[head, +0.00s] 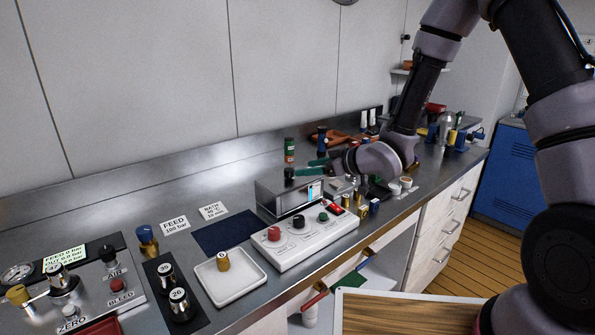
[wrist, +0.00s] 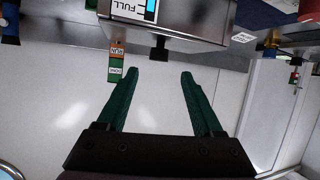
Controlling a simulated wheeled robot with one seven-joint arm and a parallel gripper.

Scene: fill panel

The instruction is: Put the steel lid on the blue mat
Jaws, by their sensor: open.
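The steel lid (wrist: 184,40) appears as a thin plate on the steel box with the lit level display (head: 314,192). Its black knob (wrist: 160,48) sticks up from it, and the knob (head: 289,174) also shows in the head view. My gripper (wrist: 160,73) is open and empty, with green fingers. In the wrist view the knob lies just beyond the fingertips, roughly centred between them, with no visible contact. In the head view my gripper (head: 302,167) reaches over the box from the right. The dark blue mat (head: 226,232) lies bare left of the box.
The white control panel (head: 300,238) is in front. A white tray with a brass piece (head: 208,284) lies before the mat. Small cards (head: 213,211) lie behind it.

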